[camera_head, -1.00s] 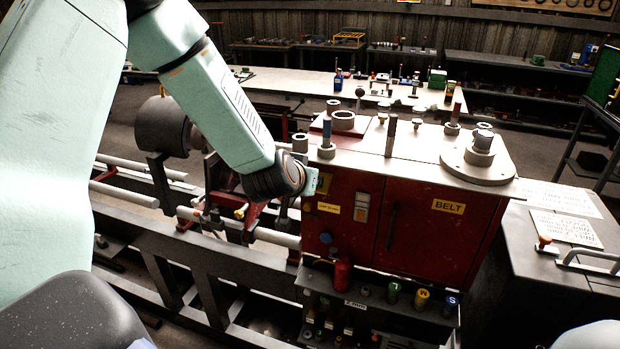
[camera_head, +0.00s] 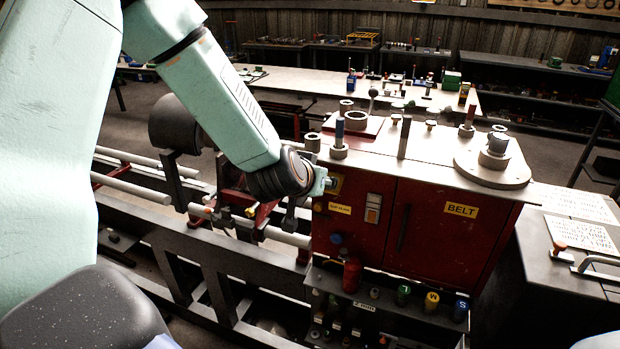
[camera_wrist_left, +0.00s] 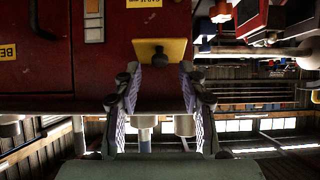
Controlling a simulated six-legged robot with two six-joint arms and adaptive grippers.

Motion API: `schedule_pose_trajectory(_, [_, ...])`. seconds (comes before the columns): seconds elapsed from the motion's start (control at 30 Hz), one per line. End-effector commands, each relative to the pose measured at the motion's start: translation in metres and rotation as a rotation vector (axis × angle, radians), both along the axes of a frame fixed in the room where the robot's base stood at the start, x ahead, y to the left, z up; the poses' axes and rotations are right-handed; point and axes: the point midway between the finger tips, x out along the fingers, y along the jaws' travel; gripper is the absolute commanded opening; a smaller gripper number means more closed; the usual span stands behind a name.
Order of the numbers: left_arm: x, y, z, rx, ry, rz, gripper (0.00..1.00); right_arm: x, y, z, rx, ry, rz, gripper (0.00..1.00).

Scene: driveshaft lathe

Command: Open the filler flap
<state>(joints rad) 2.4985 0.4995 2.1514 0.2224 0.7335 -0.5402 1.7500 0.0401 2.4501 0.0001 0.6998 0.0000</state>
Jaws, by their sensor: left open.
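A small yellow plate with a dark knob, which looks like the filler flap (camera_wrist_left: 172,46), sits on the red machine cabinet (camera_head: 440,235). In the head view my left gripper (camera_head: 328,183) is at the cabinet's upper left front and hides most of the plate. My right gripper is not in view.
Below the cabinet is a shelf with coloured bottles (camera_head: 432,300). Posts and rings stand on the cabinet top (camera_head: 430,140). Rails (camera_head: 290,238) and a dark frame run to the left. A light workbench (camera_head: 320,82) stands behind.

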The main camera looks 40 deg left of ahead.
Motion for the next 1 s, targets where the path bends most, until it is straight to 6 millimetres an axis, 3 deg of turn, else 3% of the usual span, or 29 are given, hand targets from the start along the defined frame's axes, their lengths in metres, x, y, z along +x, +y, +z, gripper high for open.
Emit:
schedule_pose_trajectory(0.3, [-0.047,-0.012,0.033,-0.005,-0.004,0.002,0.41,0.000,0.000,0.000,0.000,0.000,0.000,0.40])
schedule_pose_trajectory(0.5, [-0.068,-0.017,0.046,-0.004,-0.002,0.001,0.41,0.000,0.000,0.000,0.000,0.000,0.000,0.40])
schedule_pose_trajectory(1.0, [-0.078,-0.019,0.052,0.001,0.001,-0.001,0.41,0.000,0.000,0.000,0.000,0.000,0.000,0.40])
